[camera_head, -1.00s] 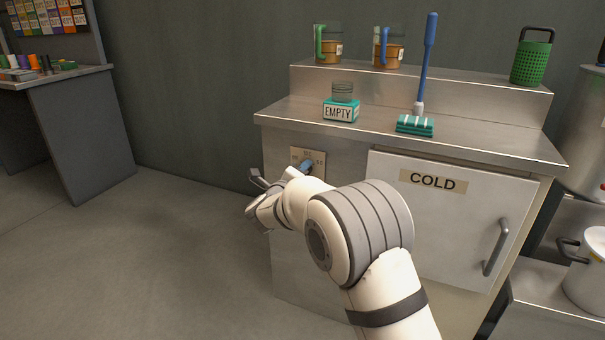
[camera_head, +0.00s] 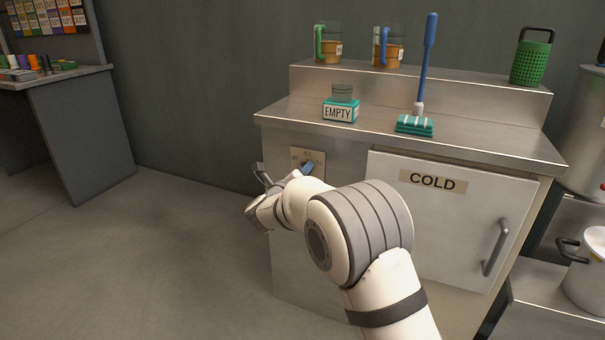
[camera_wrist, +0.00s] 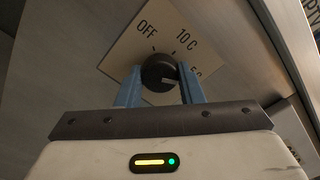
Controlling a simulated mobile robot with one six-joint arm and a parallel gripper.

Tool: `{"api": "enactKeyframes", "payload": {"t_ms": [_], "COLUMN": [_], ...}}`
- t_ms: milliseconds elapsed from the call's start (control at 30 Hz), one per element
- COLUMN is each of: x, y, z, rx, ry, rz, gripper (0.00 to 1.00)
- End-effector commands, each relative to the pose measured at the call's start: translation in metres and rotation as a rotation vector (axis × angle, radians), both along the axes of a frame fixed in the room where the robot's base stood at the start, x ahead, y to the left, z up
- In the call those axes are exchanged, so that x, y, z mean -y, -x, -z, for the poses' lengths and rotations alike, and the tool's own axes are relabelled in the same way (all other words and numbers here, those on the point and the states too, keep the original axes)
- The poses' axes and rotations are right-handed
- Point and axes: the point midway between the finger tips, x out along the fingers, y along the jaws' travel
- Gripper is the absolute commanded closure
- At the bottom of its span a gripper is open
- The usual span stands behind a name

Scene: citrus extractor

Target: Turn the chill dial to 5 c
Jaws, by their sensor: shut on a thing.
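The chill dial is a round black knob (camera_wrist: 157,73) on a beige plate (camera_wrist: 128,48) marked OFF, 10 C and a label at right, partly hidden by a finger, that looks like 5 C. A pale mark on the knob points right, toward the side of that label. My gripper (camera_wrist: 159,78) has its two blue fingers on either side of the knob and is shut on it. In the head view the plate (camera_head: 296,154) is on the cabinet's left front, and my gripper (camera_head: 307,170) and wrist cover much of it. The knob is hidden there.
The COLD door (camera_head: 468,225) is shut, right of the dial, with a grey handle (camera_head: 495,247). On the counter above are a box labelled EMPTY (camera_head: 340,112) and a blue-handled brush (camera_head: 415,124). The floor to the left is clear.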

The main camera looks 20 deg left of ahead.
Motion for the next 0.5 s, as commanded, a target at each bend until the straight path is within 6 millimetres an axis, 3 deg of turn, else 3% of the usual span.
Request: {"api": "enactKeyframes", "payload": {"t_ms": [100,133,367,500], "x": [0.0008,0.0008,0.0002,0.0], "y": [0.0,0.0,0.0001,0.0002], "z": [0.0021,0.0021,0.0011,0.0007], "rx": [-0.003,-0.003,-0.002,-0.001], "ry": [0.0,0.0,0.001,0.001], "rz": [0.002,0.002,0.001,0.0], "gripper": [0.89,0.65,0.46,0.44]}}
